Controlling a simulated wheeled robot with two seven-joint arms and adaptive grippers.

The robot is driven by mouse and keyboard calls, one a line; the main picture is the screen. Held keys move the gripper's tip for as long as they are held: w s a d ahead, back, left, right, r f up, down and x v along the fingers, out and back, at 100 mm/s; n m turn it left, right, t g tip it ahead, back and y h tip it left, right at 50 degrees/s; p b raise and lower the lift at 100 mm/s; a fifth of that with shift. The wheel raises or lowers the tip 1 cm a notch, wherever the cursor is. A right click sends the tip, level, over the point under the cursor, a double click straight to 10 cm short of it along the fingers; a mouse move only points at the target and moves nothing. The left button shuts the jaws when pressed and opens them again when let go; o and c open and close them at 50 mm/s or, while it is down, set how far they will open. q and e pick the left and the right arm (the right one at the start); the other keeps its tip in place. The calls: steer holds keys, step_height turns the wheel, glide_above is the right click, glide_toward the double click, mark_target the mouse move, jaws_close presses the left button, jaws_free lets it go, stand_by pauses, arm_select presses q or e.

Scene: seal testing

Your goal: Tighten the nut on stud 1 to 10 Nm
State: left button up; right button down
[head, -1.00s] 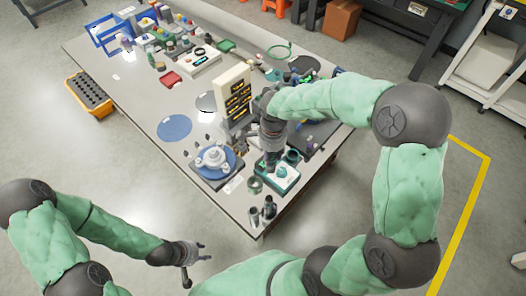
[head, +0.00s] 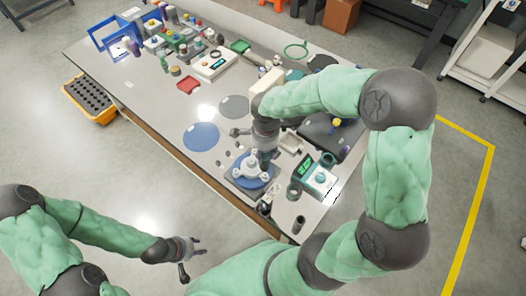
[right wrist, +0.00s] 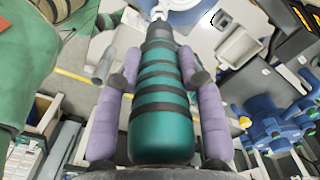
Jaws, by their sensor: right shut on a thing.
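My right gripper (head: 266,156) is over a white lobed fixture (head: 250,168) on a blue round base near the table's front corner. In the right wrist view its two pale purple fingers are shut on a teal, dark-banded tool (right wrist: 163,105). The tool's grey neck points toward the white and blue fixture (right wrist: 182,12) at the top of that view. I cannot tell whether its tip touches a nut. Stud 1 and its nut cannot be made out. My left gripper (head: 196,260) is open and empty, off the table's front edge.
A device with a green lit display (head: 308,166) stands right of the fixture, with dark cylinders near it. A flat blue disc (head: 201,137) and a grey disc (head: 234,106) lie behind. Bins and bottles crowd the far end. An orange crate (head: 90,101) stands beside the table.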

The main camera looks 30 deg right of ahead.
steer(key=shift+s+d+f, duration=0.15)
steer(key=shift+d+f, duration=0.05)
steer(key=shift+f, duration=0.2)
steer(key=shift+a+f+b, duration=0.1)
steer(key=shift+f+b, duration=1.3)
steer(key=shift+f, duration=0.6)
steer(key=shift+f+b, duration=1.05)
steer(key=shift+f, duration=0.05)
steer(key=shift+f+b, duration=0.1)
steer(key=shift+b, duration=0.2)
stand_by(0.6)
stand_by(0.6)
steer(key=shift+r+p, duration=1.55)
steer(key=shift+r, duration=1)
